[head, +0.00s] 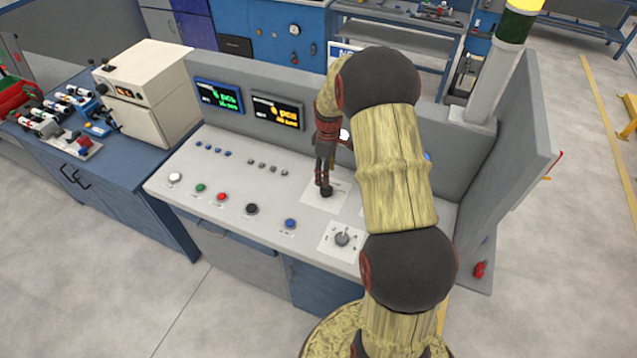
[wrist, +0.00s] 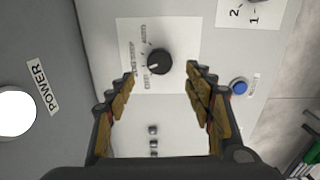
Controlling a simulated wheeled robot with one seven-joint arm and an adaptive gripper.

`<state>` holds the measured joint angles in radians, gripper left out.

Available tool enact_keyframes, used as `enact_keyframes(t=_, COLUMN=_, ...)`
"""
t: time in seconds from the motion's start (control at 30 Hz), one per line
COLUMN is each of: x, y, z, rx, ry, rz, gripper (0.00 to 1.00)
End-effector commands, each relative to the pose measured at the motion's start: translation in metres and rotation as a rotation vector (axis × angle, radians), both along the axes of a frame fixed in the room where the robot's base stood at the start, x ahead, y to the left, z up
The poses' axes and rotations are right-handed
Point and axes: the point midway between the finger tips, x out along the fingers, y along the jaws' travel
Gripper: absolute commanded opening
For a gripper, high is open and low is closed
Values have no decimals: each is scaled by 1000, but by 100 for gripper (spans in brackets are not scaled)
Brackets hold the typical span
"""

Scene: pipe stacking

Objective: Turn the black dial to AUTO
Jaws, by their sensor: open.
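The black dial (wrist: 159,62) sits on a white label plate (wrist: 185,30) in the wrist view, with lettering around its left and upper side. The lettering is too small to read surely, and I cannot tell which mark the dial points at. My gripper (wrist: 159,82) is open, its two fingers on either side of the dial in the picture, with nothing between the pads.
The console (head: 270,212) carries several coloured buttons and a grey rotary knob (head: 342,239) on another plate. In the wrist view a blue button (wrist: 239,87) lies right of the fingers. The console's back wall with two screens (head: 277,112) rises close behind my gripper.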

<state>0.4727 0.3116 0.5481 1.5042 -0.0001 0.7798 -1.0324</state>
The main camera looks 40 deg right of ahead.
Motion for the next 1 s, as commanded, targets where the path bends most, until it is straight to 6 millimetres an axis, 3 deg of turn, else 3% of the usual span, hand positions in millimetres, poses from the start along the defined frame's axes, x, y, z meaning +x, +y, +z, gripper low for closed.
enact_keyframes(t=0.23, x=0, y=0, z=-8, rx=0, ry=0, rz=62, gripper=53)
enact_keyframes(t=0.7, x=0, y=0, z=-71, rx=0, ry=-1, rz=60, gripper=53)
enact_keyframes(t=1.0, x=1, y=0, z=-78, rx=-1, ry=-2, rz=59, gripper=53)
